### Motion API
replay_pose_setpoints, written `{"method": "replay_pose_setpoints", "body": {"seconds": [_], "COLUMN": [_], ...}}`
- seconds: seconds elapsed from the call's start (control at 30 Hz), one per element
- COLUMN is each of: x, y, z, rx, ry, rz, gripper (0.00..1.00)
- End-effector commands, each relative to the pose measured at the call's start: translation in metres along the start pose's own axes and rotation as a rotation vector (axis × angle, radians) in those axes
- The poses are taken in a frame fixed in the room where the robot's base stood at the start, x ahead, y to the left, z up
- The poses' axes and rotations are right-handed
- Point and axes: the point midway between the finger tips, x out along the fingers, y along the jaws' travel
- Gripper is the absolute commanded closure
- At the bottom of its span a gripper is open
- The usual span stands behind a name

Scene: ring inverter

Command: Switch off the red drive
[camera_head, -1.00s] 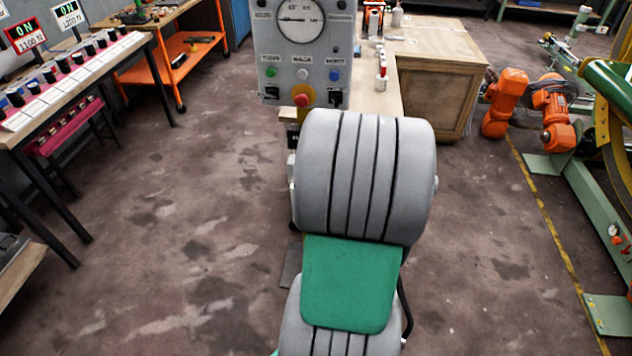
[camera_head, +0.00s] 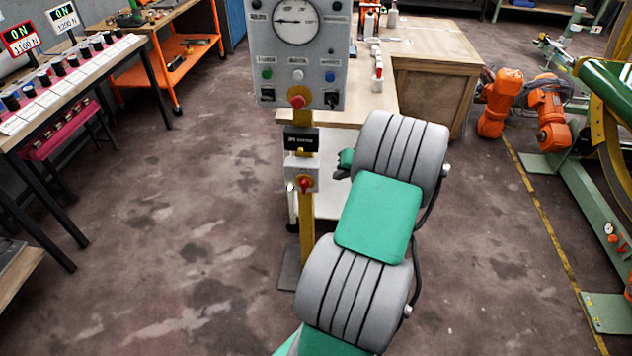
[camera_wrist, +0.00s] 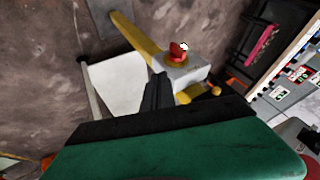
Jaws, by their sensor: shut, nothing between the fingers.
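A red-framed display (camera_head: 21,38) reading ON stands above a bench at the far left. A grey box with a red rotary knob (camera_head: 304,184) is mounted low on a yellow post; the knob also shows in the wrist view (camera_wrist: 178,50). A red push button (camera_head: 298,98) sits higher, at the bottom of a grey gauge panel (camera_head: 300,60). My gripper (camera_wrist: 157,92) is shut and empty, with its dark fingers pointing towards the grey box, short of the knob in the picture. In the head view my gripper (camera_head: 343,169) is small and partly hidden by my arm, right of the grey box.
The bench (camera_head: 70,82) at left carries several black knobs and a second, white-framed ON display (camera_head: 64,17). A wooden table (camera_head: 435,95) stands behind the post. Orange machinery (camera_head: 500,105) is at right. The floor left of the post is open.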

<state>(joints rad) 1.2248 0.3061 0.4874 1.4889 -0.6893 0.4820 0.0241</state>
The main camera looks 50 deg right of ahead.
Motion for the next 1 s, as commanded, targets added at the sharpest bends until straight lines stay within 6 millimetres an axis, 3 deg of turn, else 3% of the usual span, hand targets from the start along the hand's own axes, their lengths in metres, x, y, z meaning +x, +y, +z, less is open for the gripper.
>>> {"method": "replay_pose_setpoints", "body": {"seconds": [0.17, 0.53, 0.73, 1.0], "x": [0.019, 0.099, 0.113, 0.118], "y": [-0.001, -0.001, -0.029, -0.035], "z": [0.001, 0.002, 0.000, 0.001], "rx": [0.001, 0.001, -0.002, 0.001], "ry": [-0.004, -0.005, -0.002, -0.002], "rz": [-0.001, -0.001, 0.000, 0.001], "gripper": [1.00, 1.00, 1.00, 1.00]}}
